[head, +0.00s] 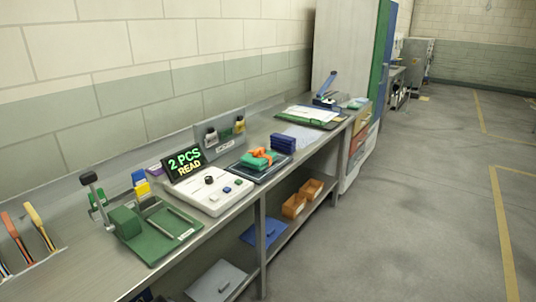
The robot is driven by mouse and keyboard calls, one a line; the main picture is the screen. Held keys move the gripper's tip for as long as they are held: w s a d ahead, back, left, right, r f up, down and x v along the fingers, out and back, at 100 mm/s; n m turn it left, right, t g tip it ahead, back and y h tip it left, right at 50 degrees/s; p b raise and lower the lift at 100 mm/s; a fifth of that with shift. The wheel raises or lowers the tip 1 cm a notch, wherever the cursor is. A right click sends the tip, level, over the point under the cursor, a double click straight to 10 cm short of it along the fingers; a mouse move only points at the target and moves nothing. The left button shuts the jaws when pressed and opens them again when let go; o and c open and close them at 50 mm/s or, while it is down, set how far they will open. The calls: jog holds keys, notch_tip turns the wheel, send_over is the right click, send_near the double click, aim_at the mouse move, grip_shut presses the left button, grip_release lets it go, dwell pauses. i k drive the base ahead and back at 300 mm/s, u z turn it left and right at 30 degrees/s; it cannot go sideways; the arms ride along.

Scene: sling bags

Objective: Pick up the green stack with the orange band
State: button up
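The green stack (252,163) lies on a dark flat plate on the long metal workbench, near the middle of the head view. The orange band (263,154) is wrapped over its top and looks like a knot or bow. A dark blue stack (283,143) stands just behind and to the right of it. My gripper is not in view.
A white console with a display reading "2 PCS READ" (185,164) stands left of the stack. A green press (150,228) with a lever is nearer. Orange bins (294,206) sit on the lower shelf. The floor (400,220) to the right is clear.

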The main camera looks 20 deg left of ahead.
aim_at(259, 159)
jog(key=i, duration=2.65)
jog(key=u, duration=2.65)
